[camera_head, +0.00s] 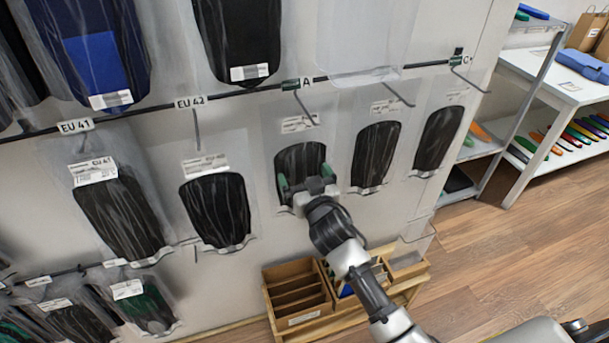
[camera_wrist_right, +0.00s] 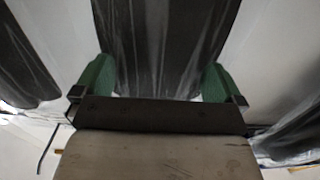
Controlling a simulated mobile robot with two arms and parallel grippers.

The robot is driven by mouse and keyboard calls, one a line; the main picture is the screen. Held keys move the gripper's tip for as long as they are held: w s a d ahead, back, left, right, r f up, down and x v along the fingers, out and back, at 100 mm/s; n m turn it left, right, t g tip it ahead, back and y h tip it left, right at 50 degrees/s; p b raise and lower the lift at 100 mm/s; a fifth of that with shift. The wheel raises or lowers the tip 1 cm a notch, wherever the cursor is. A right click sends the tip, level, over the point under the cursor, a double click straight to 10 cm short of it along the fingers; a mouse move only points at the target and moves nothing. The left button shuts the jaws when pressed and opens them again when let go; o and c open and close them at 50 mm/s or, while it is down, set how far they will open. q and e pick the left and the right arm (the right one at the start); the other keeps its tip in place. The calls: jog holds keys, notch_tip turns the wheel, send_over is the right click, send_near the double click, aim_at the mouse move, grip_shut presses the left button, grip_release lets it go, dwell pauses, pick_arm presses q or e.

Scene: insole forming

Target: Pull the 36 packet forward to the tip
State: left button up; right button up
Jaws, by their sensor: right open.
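I cannot read the number 36 on any packet. A clear packet with a dark insole (camera_head: 300,160) hangs on a hook below the sign marked A, right in front of my right gripper (camera_head: 304,180). Its white label (camera_head: 297,124) is too small to read. In the right wrist view the dark insole (camera_wrist_right: 160,40) lies between the two green fingers of my right gripper (camera_wrist_right: 158,78), which stand apart, one at each side. I cannot tell whether they touch the packet. The gripper hides the packet's lower part in the head view. My left gripper is not in view.
More packets hang close by, on the left (camera_head: 217,210) and on the right (camera_head: 375,155). A dark rail (camera_head: 235,95) with hooks runs above them. A wooden box (camera_head: 297,290) stands low below. A white table (camera_head: 560,85) is at the right, with open floor before it.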

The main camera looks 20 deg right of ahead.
jog(key=shift+w, duration=0.2)
jog(key=c, duration=0.8)
jog(key=shift+s, duration=0.15)
